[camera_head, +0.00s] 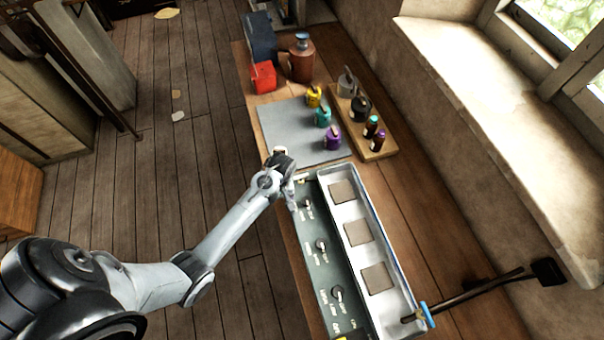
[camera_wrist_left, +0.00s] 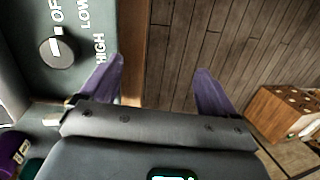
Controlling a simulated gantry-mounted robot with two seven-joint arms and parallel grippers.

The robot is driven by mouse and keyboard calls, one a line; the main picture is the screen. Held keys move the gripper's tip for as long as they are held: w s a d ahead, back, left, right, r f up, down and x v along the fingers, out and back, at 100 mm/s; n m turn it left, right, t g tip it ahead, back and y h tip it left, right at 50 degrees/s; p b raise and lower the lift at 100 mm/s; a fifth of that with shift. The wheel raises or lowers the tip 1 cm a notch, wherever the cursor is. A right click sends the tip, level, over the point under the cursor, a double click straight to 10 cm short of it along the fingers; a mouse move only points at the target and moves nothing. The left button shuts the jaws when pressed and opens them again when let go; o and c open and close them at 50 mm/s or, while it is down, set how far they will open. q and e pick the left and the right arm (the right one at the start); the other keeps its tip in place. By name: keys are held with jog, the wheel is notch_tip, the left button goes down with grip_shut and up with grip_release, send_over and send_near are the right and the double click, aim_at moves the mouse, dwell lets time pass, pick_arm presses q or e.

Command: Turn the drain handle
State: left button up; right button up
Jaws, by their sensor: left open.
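A small blue handle (camera_head: 427,314) sits at the near right corner of the long sink-like unit (camera_head: 357,193), where a dark pipe meets it; it looks like the drain handle. My left gripper (camera_head: 291,200) is at the far left corner of the unit, by the farthest knob (camera_head: 308,204), well away from the blue handle. In the left wrist view my left gripper (camera_wrist_left: 160,80) is open, with nothing between its two purplish fingers. A knob (camera_wrist_left: 57,50) marked OFF, LOW and HIGH lies beside them. The blue handle is outside that view. My right gripper is not visible.
The dark pipe (camera_head: 470,302) runs right to the wall below the window ledge (camera_head: 490,120). Small coloured containers (camera_head: 322,117) stand beyond the unit on a grey mat (camera_head: 278,130) and a wooden board (camera_head: 377,152). The wooden floor (camera_head: 190,190) left of the bench is mostly clear.

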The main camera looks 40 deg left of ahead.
pick_arm(q)
jog(key=w+r+t+b, duration=0.1)
jog(key=w+r, duration=0.3)
jog(key=w, duration=0.5)
notch_tip(320, 180, up, 4)
jog(key=t, duration=0.2)
send_over(301, 178)
jog(key=shift+n, duration=0.3)
jog(key=f, duration=0.7)
jog(key=shift+w+a+f, duration=0.2)
jog(key=shift+w+f, duration=0.05)
jog(key=shift+f, duration=1.1)
jog(key=c, duration=1.1)
jog(key=shift+o, duration=0.2)
